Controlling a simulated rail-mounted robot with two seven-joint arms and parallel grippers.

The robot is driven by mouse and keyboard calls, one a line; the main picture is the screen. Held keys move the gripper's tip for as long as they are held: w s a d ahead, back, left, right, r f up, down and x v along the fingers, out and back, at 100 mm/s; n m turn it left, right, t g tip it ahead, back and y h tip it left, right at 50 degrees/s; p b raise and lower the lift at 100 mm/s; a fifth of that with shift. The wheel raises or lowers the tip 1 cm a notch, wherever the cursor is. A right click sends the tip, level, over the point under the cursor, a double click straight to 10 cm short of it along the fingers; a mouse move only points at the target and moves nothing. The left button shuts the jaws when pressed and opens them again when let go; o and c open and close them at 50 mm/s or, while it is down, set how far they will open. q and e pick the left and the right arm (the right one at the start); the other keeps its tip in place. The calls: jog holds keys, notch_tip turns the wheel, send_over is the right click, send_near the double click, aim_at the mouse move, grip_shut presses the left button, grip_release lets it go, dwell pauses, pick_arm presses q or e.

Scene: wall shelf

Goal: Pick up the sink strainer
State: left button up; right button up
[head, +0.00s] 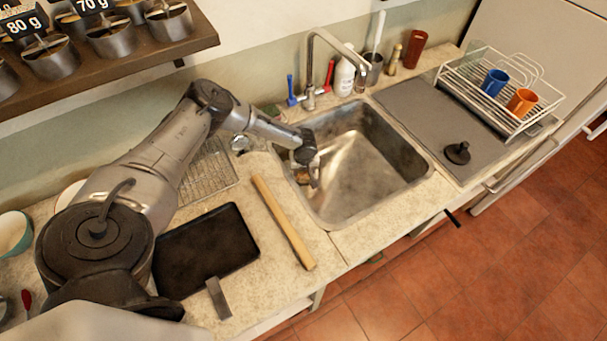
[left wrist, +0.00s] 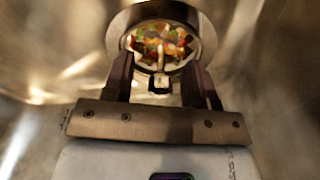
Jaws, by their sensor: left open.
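The sink strainer (left wrist: 160,47) shows in the left wrist view as a round metal cup with a wide rim, holding bits of colourful scraps, with an upright post in its middle. My left gripper (left wrist: 160,75) is open, its two dark fingers on either side of the strainer's near part. I cannot tell whether they touch it. In the head view my left gripper (head: 306,175) is down inside the sink (head: 375,160) at its left side, and it mostly hides the strainer there. My right gripper is not in view.
The faucet (head: 312,70) rises behind the sink. A soap bottle (head: 344,76) and a red cup (head: 414,49) stand at the back. A dish rack (head: 480,100) with mugs is on the right.

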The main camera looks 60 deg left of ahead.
pick_arm(q)
grip_shut()
dwell(0.4)
jog(key=shift+r, duration=0.1)
